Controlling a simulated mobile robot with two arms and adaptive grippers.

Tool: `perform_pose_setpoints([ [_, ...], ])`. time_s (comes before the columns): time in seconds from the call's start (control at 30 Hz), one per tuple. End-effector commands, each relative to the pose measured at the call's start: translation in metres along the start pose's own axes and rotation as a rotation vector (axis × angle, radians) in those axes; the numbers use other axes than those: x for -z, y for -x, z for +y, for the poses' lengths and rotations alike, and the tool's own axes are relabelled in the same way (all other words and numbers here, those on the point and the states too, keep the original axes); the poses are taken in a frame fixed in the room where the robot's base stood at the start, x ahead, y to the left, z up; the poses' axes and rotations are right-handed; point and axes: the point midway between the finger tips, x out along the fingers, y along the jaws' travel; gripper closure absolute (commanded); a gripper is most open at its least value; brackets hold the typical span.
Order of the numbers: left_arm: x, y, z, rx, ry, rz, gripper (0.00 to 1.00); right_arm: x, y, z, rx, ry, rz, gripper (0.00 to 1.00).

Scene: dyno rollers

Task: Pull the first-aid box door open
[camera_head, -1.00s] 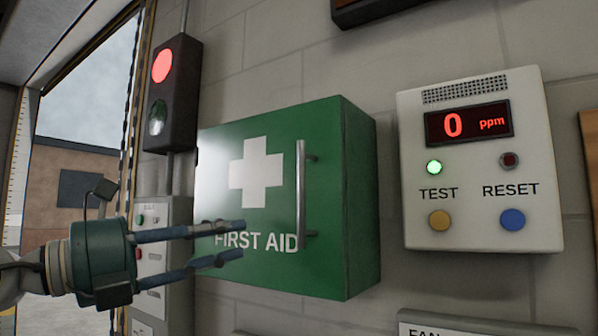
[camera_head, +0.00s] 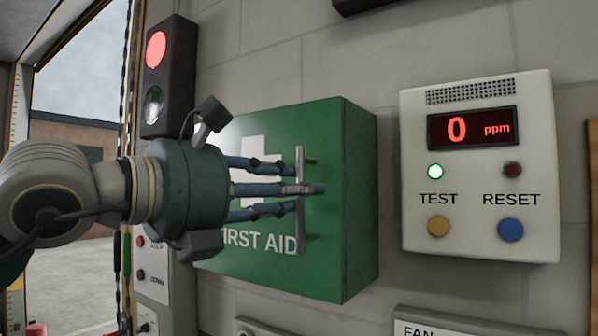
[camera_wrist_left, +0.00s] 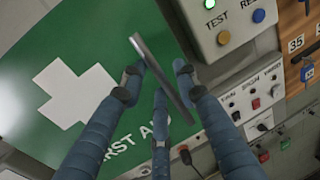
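The green first-aid box (camera_head: 358,210) hangs on the wall, its door shut flat against the body. The door has a white cross and "FIRST AID" lettering, and a vertical metal bar handle (camera_head: 301,230) near its right edge. My left gripper (camera_head: 305,187) is at the handle, fingers pointing right across the door. In the left wrist view, the handle (camera_wrist_left: 160,75) passes between the spread fingers of the gripper (camera_wrist_left: 158,88), with gaps visible around it. The fingers are open; whether any touches the bar cannot be told. My right gripper is not in view.
A white gas panel (camera_head: 480,165) with TEST and RESET buttons is on the wall right of the box. A red-lit signal lamp (camera_head: 168,75) is up left, behind my left arm. A switch panel (camera_head: 152,270) is below it.

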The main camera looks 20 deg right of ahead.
Motion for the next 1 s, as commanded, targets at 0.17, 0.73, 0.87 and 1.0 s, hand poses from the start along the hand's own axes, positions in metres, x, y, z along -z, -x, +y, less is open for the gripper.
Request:
perform_pose_setpoints([
  [0.17, 0.0, -0.013, 0.0, 0.001, 0.001, 0.0, 0.69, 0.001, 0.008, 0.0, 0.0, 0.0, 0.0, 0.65],
  [0.73, 0.001, -0.014, 0.0, 0.001, 0.001, -0.001, 1.0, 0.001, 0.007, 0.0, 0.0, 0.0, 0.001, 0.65],
  [0.87, 0.001, -0.012, 0.0, 0.002, 0.001, -0.001, 1.0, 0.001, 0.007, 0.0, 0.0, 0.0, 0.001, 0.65],
  [1.0, 0.002, -0.002, 0.0, 0.009, 0.001, -0.003, 1.0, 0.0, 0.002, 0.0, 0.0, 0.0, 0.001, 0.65],
])
